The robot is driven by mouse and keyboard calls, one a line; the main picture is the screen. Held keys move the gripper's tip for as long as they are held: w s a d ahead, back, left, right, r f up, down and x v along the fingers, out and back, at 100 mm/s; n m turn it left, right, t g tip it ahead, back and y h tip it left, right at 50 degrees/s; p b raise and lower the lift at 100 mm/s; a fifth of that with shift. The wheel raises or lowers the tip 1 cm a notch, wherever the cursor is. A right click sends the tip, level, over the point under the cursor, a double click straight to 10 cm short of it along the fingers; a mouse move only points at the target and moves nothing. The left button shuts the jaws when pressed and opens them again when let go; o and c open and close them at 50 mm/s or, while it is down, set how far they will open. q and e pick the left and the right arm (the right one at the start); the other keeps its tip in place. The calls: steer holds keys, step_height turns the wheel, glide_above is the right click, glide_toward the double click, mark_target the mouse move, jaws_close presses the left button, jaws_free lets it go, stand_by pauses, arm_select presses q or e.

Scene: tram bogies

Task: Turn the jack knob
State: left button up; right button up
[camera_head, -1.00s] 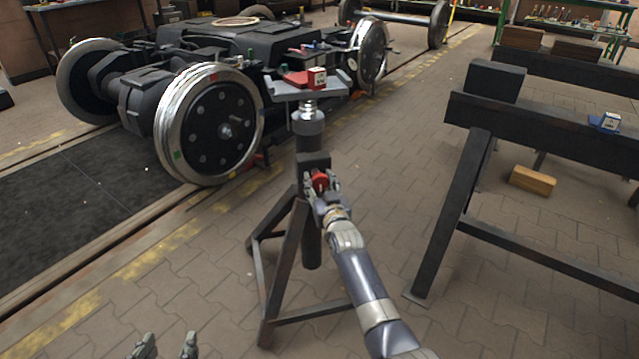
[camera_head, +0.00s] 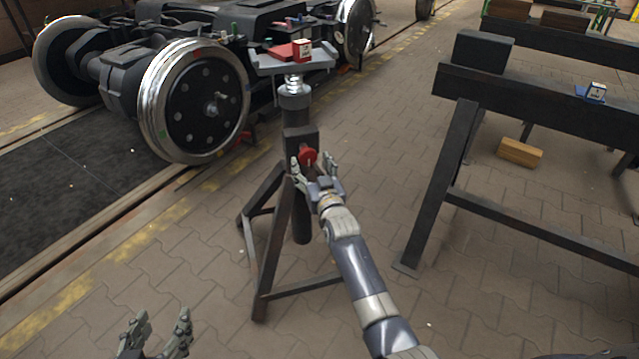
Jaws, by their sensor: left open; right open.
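The jack (camera_head: 297,125) stands upright on dark splayed legs in the middle of the view. Its red jack knob (camera_head: 308,157) sits on the front of the column. My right gripper (camera_head: 315,168) is open at the knob, with one finger on each side of it. I cannot tell whether the fingers touch the knob. My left gripper (camera_head: 158,325) is open and empty, low at the bottom left, well away from the jack.
The jack's top plate (camera_head: 318,62) carries a red-and-white box (camera_head: 302,50) and a red item. A bogie with a large wheel (camera_head: 195,100) stands behind left. A dark trestle (camera_head: 540,105) and a wooden block (camera_head: 520,152) are at right. The paving between is clear.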

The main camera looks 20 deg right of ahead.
steer(key=s, duration=0.8)
steer(key=shift+a, duration=0.15)
